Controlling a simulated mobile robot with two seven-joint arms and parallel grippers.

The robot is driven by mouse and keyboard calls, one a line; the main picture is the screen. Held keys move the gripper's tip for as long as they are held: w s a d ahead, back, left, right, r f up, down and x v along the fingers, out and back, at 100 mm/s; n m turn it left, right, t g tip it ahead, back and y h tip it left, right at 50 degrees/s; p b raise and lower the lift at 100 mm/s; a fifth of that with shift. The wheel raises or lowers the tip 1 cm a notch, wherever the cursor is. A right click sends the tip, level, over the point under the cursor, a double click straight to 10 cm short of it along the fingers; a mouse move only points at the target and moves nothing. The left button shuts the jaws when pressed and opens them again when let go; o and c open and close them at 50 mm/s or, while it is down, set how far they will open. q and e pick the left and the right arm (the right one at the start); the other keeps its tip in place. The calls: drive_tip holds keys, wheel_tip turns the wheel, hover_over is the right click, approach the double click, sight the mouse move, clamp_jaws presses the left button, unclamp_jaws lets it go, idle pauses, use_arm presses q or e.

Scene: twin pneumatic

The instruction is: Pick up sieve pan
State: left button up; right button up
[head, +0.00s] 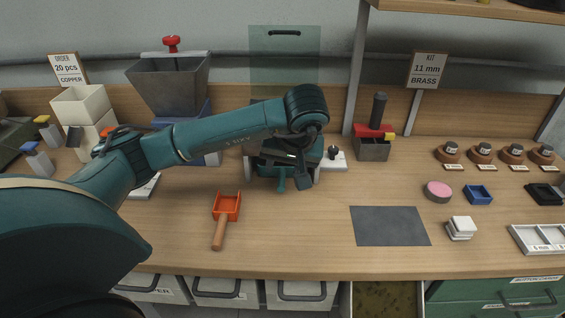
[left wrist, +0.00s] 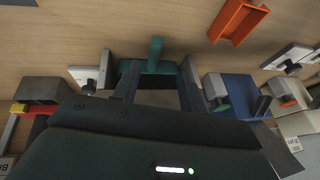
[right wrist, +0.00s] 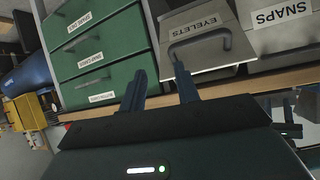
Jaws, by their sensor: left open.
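A dark green pan with a stubby green handle, which looks like the sieve pan, sits between two light uprights at the back middle of the bench. Its handle (head: 282,184) points to the front in the head view; the handle also shows in the left wrist view (left wrist: 155,52). My left gripper (head: 292,172) is open over the pan and hides most of it. In the left wrist view its fingers (left wrist: 158,82) stand apart, with the pan beyond them; contact cannot be told. My right gripper (right wrist: 158,85) is open and empty, facing the drawers below the bench.
An orange scoop (head: 226,206) with a wooden handle lies left of the pan. A grey hopper (head: 168,88) stands behind my left arm. Green drawers (right wrist: 100,50) face my right gripper.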

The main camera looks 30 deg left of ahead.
sight(282, 180)
use_arm(q)
drive_tip(key=x, duration=0.5)
drive_tip(key=p+x, duration=0.1)
drive_tip(key=x, duration=0.1)
drive_tip(key=shift+w+d+f, duration=0.25)
drive_tip(key=shift+f, duration=0.05)
clamp_jaws()
drive_tip(key=shift+r, duration=0.1)
